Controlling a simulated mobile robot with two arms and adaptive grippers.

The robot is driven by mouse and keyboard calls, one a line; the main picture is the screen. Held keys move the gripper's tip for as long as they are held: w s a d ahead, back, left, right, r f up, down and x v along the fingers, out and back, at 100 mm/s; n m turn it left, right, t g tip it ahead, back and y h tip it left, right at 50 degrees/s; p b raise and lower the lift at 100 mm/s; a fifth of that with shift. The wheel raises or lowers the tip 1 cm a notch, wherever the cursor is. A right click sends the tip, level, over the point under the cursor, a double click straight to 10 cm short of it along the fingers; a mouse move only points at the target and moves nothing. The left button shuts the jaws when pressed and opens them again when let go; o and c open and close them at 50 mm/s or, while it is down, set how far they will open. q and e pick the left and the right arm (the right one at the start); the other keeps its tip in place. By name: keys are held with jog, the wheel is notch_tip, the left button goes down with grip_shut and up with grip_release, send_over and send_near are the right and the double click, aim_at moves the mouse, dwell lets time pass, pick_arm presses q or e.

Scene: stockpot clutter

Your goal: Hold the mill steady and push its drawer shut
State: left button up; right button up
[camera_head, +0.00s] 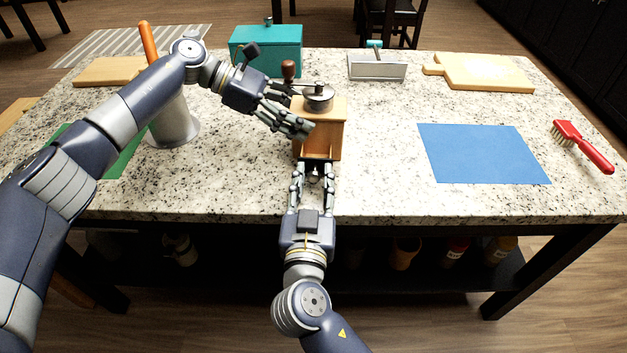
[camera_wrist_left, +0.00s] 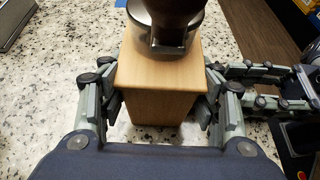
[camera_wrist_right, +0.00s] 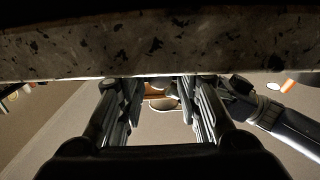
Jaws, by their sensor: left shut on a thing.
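The mill (camera_head: 322,125) is a wooden box with a dark metal top and a brown-knobbed crank (camera_head: 289,70). It stands upright on the counter. My left gripper (camera_head: 303,122) is shut on the mill's wooden body (camera_wrist_left: 159,80); the left wrist view shows a finger against each of two opposite sides. My right gripper (camera_head: 313,172) is low in front of the mill's near face, fingers apart and pointing at it. The right wrist view shows its fingers (camera_wrist_right: 160,105) spread too.
A teal box (camera_head: 270,50), a grey metal holder (camera_head: 377,68) and a cutting board (camera_head: 485,72) stand behind. A blue mat (camera_head: 480,153) and a red brush (camera_head: 582,147) lie right. A grey container (camera_head: 175,125) stands left, near my left arm.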

aim_at(316, 164)
grip_shut()
jog(key=shift+w+d, duration=0.15)
jog(key=shift+w, duration=2.3)
jog(key=o, duration=0.5)
grip_release()
jog(key=shift+o, duration=0.2)
jog(key=s, duration=1.2)
jog(key=shift+a, duration=0.35)
